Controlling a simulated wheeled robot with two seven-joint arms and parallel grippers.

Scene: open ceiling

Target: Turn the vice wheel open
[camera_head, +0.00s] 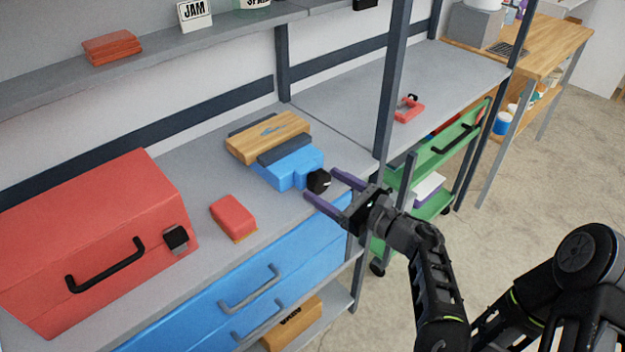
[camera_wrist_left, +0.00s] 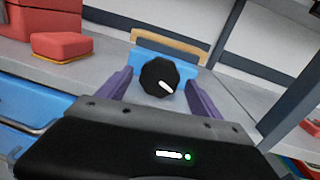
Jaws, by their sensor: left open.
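The blue vice (camera_head: 292,168) sits on the grey workbench, with a wooden board (camera_head: 268,136) between its dark jaws. Its black wheel (camera_head: 318,181) faces the front of the bench. The wheel (camera_wrist_left: 159,77) also shows in the left wrist view, with a white mark slanting to the lower right. My left gripper (camera_head: 321,184) is open, its purple fingers pointing at the vice, one on each side of the wheel. In the left wrist view the wheel appears centred between the fingers. I cannot tell whether they touch it. My right gripper is out of view.
A red toolbox (camera_head: 90,240) and a red block (camera_head: 233,217) lie left of the vice. Blue drawers (camera_head: 235,310) with handles are below the bench edge. A dark shelf post (camera_head: 393,80) stands right of the vice. A green cart (camera_head: 440,150) is beneath the right-hand bench.

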